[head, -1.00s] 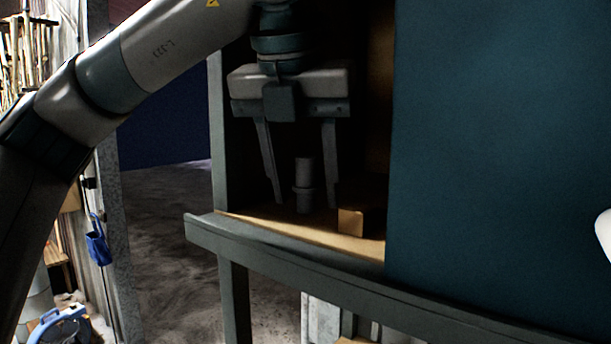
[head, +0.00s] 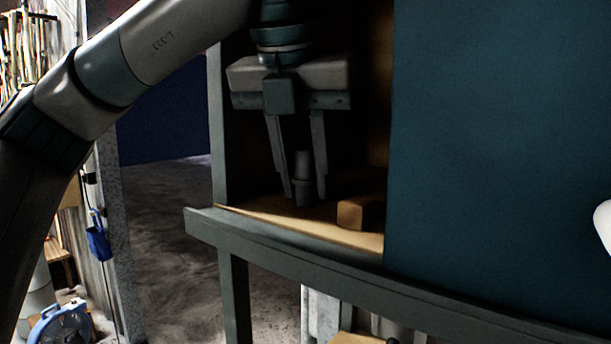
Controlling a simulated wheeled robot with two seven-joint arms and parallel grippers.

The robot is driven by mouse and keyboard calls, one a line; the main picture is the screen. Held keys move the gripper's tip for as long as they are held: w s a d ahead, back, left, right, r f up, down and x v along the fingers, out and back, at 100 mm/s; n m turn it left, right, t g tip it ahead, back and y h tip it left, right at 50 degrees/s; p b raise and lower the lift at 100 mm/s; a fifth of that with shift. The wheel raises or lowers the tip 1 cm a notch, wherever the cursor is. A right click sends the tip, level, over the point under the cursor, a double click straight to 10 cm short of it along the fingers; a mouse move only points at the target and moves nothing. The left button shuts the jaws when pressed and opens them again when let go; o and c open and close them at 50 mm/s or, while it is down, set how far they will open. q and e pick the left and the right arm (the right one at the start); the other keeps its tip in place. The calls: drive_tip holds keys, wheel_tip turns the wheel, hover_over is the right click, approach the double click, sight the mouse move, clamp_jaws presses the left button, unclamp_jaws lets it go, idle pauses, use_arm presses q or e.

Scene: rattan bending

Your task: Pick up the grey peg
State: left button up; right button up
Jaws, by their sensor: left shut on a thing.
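The grey peg (head: 303,178) stands upright on the wooden floor of the cabinet (head: 290,225), with a wider lower part and a narrower top. My left gripper (head: 307,192) reaches down from above, its two long fingers on either side of the peg. It is shut on the peg's lower part. The peg's base looks to be at the shelf surface; a lift cannot be made out in the dark. My right gripper is not in view.
A small wooden block (head: 355,213) lies just right of the peg. A large teal panel (head: 490,140) covers the cabinet's right side. A dark rail (head: 290,250) runs along the front edge. A cabinet post (head: 217,130) stands close on the left.

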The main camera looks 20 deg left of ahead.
sight(304, 150)
use_arm(q)
drive_tip(key=shift+r, duration=0.1)
drive_tip(key=shift+r+b, duration=0.8)
drive_tip(key=shift+r, duration=0.5)
drive_tip(key=shift+s+r+b, duration=0.2)
drive_tip(key=shift+s+b, duration=0.1)
drive_tip(key=shift+b, duration=0.1)
drive_tip(key=s+b, duration=0.6)
drive_tip(key=s, duration=1.1)
drive_tip(key=shift+s+d, duration=0.15)
drive_tip(key=shift+s, duration=0.1)
drive_tip(key=shift+r, duration=0.1)
